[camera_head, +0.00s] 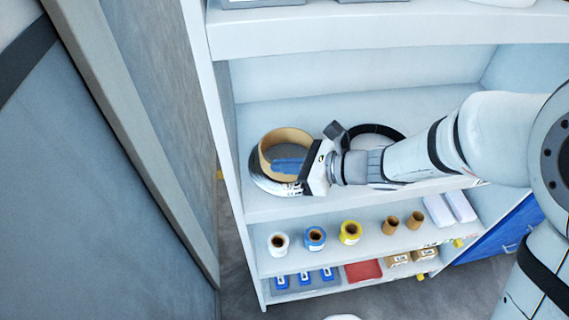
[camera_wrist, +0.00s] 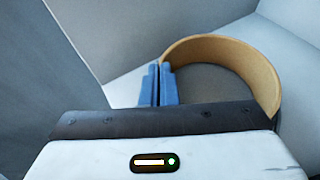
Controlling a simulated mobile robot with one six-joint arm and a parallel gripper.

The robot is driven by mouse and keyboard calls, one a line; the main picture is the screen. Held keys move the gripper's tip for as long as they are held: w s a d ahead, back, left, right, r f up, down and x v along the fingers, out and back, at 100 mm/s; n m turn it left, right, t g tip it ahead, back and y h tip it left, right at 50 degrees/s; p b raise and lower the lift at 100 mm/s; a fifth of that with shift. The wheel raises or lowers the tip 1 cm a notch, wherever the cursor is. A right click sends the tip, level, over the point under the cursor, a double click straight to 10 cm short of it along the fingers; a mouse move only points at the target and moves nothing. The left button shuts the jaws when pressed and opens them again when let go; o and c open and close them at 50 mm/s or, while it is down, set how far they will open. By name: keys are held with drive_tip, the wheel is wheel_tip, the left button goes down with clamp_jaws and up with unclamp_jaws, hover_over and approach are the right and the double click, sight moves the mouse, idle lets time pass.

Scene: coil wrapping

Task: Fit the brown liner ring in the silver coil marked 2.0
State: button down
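The brown liner ring (camera_head: 285,137) is at the left of the upper shelf, above the silver coil (camera_head: 267,183). It overlaps the coil in the head view; I cannot tell how far down inside it sits. The coil's marking is not readable. My gripper (camera_head: 289,165) reaches in from the right. Its blue fingers (camera_wrist: 162,85) are close together with the wall of the ring (camera_wrist: 225,52) between them in the wrist view. The gripper body hides the near part of the ring, and the coil is not clearly seen in the wrist view.
A black ring-shaped item (camera_head: 378,131) lies behind my arm on the same shelf. The lower shelf (camera_head: 268,262) holds several tape rolls, brown cores and white boxes. A white upright panel (camera_head: 226,130) closes the shelf's left side. Free shelf lies behind the ring.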

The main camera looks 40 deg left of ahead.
drive_tip(key=shift+f+b, duration=0.8)
drive_tip(key=shift+f, duration=0.1)
drive_tip(key=c, duration=2.1)
unclamp_jaws()
drive_tip(key=o, duration=0.5)
drive_tip(key=v, duration=0.8)
